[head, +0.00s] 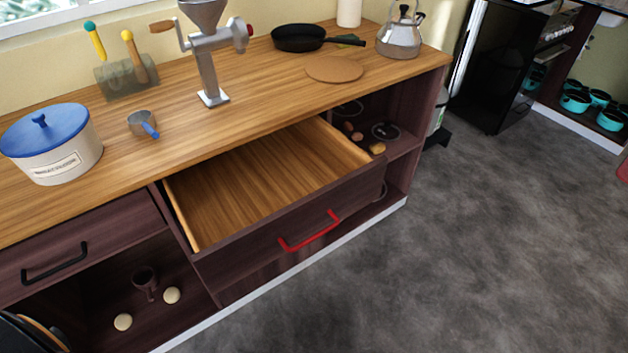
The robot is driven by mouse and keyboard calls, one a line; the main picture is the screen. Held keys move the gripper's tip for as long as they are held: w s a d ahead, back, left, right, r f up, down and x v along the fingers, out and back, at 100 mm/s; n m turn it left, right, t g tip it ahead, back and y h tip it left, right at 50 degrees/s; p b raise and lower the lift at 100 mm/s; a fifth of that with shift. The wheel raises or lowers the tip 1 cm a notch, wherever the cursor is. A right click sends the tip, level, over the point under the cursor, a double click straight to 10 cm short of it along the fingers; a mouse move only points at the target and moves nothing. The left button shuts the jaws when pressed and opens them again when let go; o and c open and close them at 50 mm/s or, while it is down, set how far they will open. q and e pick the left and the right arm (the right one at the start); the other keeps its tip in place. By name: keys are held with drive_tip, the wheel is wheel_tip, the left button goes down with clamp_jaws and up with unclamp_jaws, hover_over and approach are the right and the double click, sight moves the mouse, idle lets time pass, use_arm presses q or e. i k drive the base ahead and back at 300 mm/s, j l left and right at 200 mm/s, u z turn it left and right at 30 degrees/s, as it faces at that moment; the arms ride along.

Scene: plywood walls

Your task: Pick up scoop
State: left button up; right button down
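A small grey scoop (142,121) with a blue handle lies on the wooden countertop (270,105). It sits to the right of a white canister (62,155) with a blue lid and to the left of a metal grinder (211,60). The handle points toward the front edge of the counter. Neither of my grippers shows in the head view.
An empty drawer (250,190) with a red handle stands pulled out below the counter. A black pan (298,38), a round board (335,69) and a kettle (400,35) stand at the back right. The grey floor (450,250) in front is clear.

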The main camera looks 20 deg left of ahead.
sight(147, 128)
drive_tip(key=u, duration=1.55)
